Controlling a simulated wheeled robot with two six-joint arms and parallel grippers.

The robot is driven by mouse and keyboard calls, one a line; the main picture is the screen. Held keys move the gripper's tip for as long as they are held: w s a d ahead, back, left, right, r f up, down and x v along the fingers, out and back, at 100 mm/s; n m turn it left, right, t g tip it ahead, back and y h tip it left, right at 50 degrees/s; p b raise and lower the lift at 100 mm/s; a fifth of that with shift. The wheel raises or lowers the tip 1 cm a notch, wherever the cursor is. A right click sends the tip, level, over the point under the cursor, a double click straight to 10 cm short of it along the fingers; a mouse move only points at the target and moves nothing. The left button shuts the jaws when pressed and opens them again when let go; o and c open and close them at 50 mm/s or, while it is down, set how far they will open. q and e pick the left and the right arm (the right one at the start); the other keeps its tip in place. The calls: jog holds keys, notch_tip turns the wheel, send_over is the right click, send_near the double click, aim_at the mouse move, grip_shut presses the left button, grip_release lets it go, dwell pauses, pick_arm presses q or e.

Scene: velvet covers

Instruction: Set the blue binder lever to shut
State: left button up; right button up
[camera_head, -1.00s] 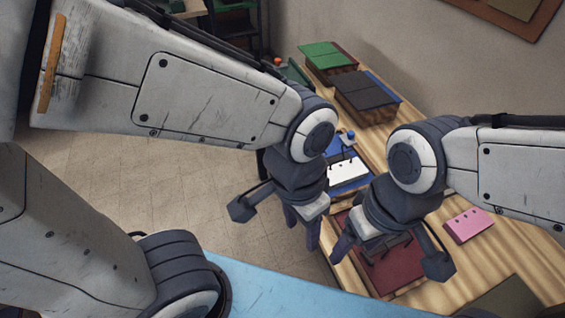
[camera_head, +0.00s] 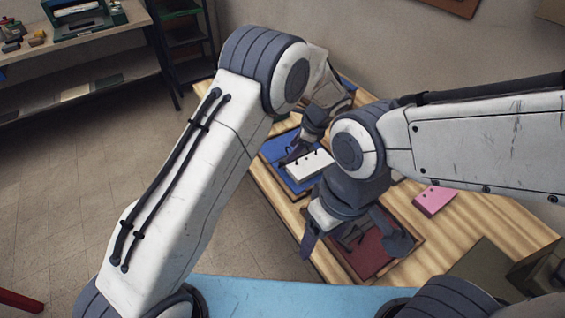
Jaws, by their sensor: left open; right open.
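The blue binder (camera_head: 275,150) lies open on the wooden table, with a white paper block (camera_head: 308,166) on it and small dark prongs at the block's edge. My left gripper (camera_head: 303,148) is open at the far side of the binder, low over the paper block. I cannot tell whether it touches anything. The binder's lever is not visible; my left gripper and forearm cover that part. My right gripper (camera_head: 348,240) is open and empty, in front of a dark red binder (camera_head: 372,258) nearer on the table.
A pink paper block (camera_head: 434,199) lies on the wooden table (camera_head: 480,215) at the right. A dark box (camera_head: 540,265) stands at the lower right. A shelf bench (camera_head: 100,75) stands at the back left.

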aim_at(283, 161)
pick_arm(q)
jog(key=p+x, duration=0.2)
jog(key=x, duration=0.7)
jog(key=shift+f, duration=0.35)
jog(key=shift+a, duration=0.1)
